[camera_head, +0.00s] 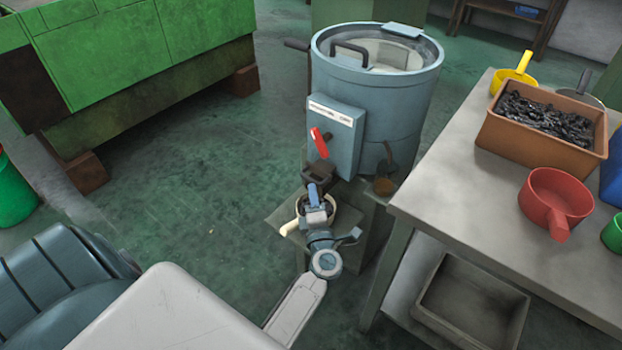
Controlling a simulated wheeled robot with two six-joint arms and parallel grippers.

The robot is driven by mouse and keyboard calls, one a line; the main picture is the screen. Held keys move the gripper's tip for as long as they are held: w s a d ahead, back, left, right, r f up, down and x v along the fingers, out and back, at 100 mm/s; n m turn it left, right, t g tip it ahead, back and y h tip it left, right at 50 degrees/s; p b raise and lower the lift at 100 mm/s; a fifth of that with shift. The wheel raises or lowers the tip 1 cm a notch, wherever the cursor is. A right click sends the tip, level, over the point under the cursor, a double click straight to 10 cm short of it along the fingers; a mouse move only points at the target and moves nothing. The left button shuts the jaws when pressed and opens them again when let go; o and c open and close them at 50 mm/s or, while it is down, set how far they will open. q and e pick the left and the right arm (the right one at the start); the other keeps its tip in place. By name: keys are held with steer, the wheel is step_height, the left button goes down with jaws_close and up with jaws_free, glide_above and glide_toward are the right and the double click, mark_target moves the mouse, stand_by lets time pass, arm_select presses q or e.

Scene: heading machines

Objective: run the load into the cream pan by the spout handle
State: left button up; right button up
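A blue-grey drum machine (376,100) with a clear lid stands in the middle. Its red spout handle (320,142) sticks up and out from the front, above a dark spout (319,176). The cream pan (333,219) sits below the spout, its short handle (289,229) pointing left. My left gripper (314,192) is in front of the spout and over the pan in the picture, below the red handle and apart from it. It hides much of the pan, and its finger gap is not clear. The pan's inside is mostly hidden. My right gripper is not in view.
A grey table (437,192) at the right holds a brown bin (535,142) of dark pieces, a red pan (556,200) and a yellow pan (512,75). A grey tray (470,307) lies below. A green machine (125,50) stands back left. The floor between is clear.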

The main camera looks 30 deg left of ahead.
mark_target(311, 180)
arm_select(q)
steer(key=x, duration=0.5)
steer(key=shift+w+a, duration=0.15)
steer(key=shift+w, duration=0.1)
jaws_close()
